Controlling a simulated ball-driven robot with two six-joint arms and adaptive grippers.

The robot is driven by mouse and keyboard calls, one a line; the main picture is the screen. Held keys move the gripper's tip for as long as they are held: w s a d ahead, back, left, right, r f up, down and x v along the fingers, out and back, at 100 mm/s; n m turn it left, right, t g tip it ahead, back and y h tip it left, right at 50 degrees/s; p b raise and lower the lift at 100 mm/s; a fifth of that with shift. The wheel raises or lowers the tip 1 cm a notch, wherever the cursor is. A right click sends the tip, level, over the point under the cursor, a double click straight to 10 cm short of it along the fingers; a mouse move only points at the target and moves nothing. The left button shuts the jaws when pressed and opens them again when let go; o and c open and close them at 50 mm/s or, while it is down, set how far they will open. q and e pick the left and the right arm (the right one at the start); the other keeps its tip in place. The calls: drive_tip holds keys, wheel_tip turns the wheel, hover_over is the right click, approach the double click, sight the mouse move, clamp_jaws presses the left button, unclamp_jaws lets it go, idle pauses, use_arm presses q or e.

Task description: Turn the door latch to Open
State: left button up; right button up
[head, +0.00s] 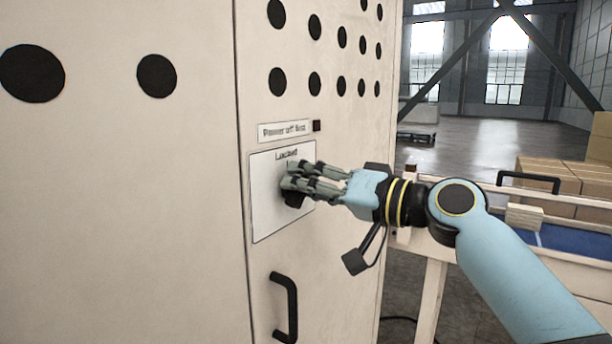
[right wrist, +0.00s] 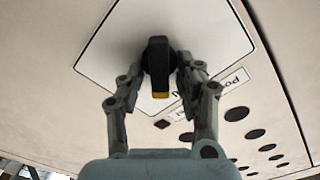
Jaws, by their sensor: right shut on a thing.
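The door latch (right wrist: 158,64) is a black knob with a yellow tip, on a white plate (right wrist: 105,50) in the right wrist view. In the head view the plate (head: 268,215) reads "Locked" at its top, and the latch (head: 292,199) is mostly hidden behind my fingers. My right gripper (head: 291,176) is at the plate, its fingers shut on the latch from both sides, as the right wrist view (right wrist: 157,75) also shows. The yellow tip points towards the "Locked" side of the plate. My left gripper is not in view.
A black door handle (head: 285,307) is below. Round black holes dot the cabinet (head: 190,200). Cardboard boxes (head: 560,178) and a blue-topped conveyor (head: 565,240) stand at right.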

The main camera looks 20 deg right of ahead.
drive_tip(key=shift+m, duration=0.3)
drive_tip(key=shift+m+p, duration=0.5)
drive_tip(key=shift+p, duration=0.05)
drive_tip(key=shift+d+f+m+p, duration=0.1)
drive_tip(key=shift+m+p, duration=1)
drive_tip(key=shift+m, duration=0.6)
drive_tip(key=shift+w+f, duration=0.1)
drive_tip(key=m, duration=0.4)
drive_tip(key=shift+f+m, duration=0.2)
drive_tip(key=shift+m, duration=0.2)
